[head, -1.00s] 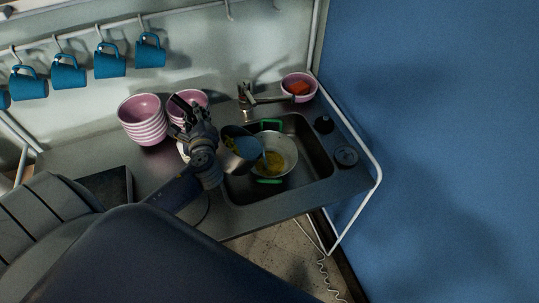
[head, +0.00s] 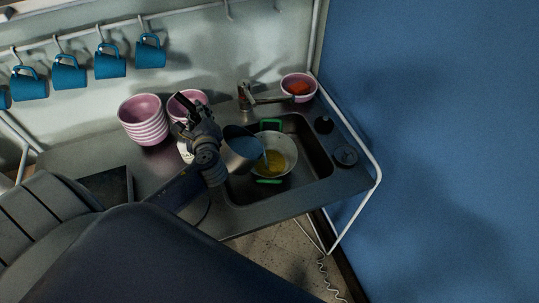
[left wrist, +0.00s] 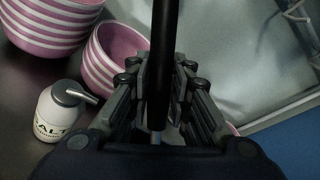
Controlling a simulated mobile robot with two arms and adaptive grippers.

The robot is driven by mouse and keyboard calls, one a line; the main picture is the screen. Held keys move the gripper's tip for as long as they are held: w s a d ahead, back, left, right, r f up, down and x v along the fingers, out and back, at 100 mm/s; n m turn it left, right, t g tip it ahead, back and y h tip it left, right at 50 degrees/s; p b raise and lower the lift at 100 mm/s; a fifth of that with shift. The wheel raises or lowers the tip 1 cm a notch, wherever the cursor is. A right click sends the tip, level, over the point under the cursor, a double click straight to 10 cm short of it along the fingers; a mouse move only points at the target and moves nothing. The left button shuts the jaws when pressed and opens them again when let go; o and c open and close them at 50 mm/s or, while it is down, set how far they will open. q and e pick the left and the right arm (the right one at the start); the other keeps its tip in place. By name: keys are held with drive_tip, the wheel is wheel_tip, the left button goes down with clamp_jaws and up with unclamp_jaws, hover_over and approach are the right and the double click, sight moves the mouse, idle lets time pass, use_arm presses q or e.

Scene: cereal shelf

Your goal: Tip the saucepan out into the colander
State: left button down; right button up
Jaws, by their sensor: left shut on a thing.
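The saucepan (head: 240,153) is tilted over the left side of the colander, its open mouth facing right and down. Its inside looks bluish-grey, with no yellow pieces visible there. The colander (head: 287,148), pale with green handles, sits in the sink, and yellow food (head: 274,162) lies in it. My left gripper (head: 190,112) is left of the pan. In the left wrist view, the left gripper (left wrist: 160,125) is shut on the dark saucepan handle (left wrist: 164,50). My right gripper is not in view.
The metal sink (head: 318,160) surrounds the colander, with a tap (head: 262,99) behind it. Striped pink bowls (head: 143,120) stand left of the gripper. A white dispenser (left wrist: 60,112) stands near the bowls. A pink bowl with orange contents (head: 298,87) is at the back right corner.

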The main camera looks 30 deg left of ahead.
use_arm(q)
drive_tip(key=shift+w+d+r+m+p, duration=0.4)
drive_tip(key=shift+w+r+p, duration=0.1)
drive_tip(key=shift+r, duration=0.1)
drive_tip(key=shift+w+d+r+m+p, duration=0.35)
drive_tip(key=shift+w+r+p, duration=0.15)
drive_tip(key=shift+r, duration=0.1)
idle(1.6)
drive_tip(key=shift+w+d+r+m+g+y, duration=0.15)
drive_tip(key=shift+w+d+m+g, duration=0.1)
drive_tip(key=shift+w+d+m, duration=0.2)
drive_tip(key=shift+w+d+r+m+g+y, duration=0.15)
drive_tip(key=shift+w+d+m+g, duration=0.15)
drive_tip(key=shift+w, duration=0.25)
idle(1.4)
drive_tip(key=shift+w+d+f+m, duration=0.1)
drive_tip(key=shift+w+d+m, duration=0.4)
drive_tip(key=shift+w+d, duration=0.5)
idle(1.0)
drive_tip(key=shift+w+d+r+m+g, duration=0.3)
drive_tip(key=shift+w+m, duration=0.1)
drive_tip(key=shift+w, duration=0.2)
